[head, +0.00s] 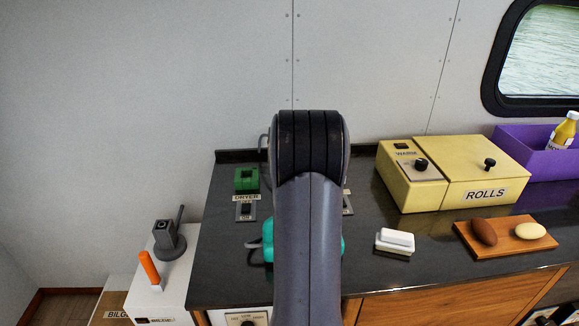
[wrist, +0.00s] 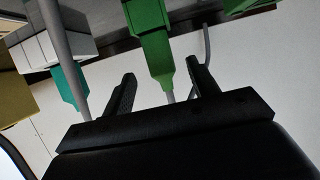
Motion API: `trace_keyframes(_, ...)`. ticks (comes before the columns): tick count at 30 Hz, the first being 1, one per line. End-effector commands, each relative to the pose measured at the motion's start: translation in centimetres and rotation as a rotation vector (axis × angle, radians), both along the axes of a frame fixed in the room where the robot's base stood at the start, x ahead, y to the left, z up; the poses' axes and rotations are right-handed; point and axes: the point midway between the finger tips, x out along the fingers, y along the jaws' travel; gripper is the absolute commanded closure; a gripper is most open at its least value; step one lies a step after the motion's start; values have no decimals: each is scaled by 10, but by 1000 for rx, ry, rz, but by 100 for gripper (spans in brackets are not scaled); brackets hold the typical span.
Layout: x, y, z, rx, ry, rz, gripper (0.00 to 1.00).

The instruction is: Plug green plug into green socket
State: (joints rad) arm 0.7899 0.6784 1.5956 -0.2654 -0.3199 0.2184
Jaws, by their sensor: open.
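A green plug (wrist: 150,35) with a grey cord at its lower end shows in the wrist view. My gripper (wrist: 160,70) is open, its two black fingers on either side of the plug's lower end and cord in the picture. I cannot tell whether they touch it. In the head view my arm hides the gripper and the plug. A green socket (head: 246,179) stands at the back left of the dark counter, behind the DRYER switch (head: 246,210). Another green piece (wrist: 240,5), cut off at the wrist view's top edge, may be this socket.
A teal object (head: 268,240) is partly hidden behind my arm. A teal plug (wrist: 68,85) and grey cable are left in the wrist view.

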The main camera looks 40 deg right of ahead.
Motion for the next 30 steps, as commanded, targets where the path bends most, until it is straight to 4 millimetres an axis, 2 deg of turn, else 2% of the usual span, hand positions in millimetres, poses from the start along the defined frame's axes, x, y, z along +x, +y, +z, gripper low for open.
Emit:
trace_keyframes(5, 7, -5, -3, 0, 1, 1, 44)
trace_keyframes(15, 34, -27, -18, 1, 1, 1, 44)
trace_keyframes(26, 38, -31, -21, 0, 0, 0, 44)
trace_keyframes(30, 38, -31, -21, 0, 0, 0, 53)
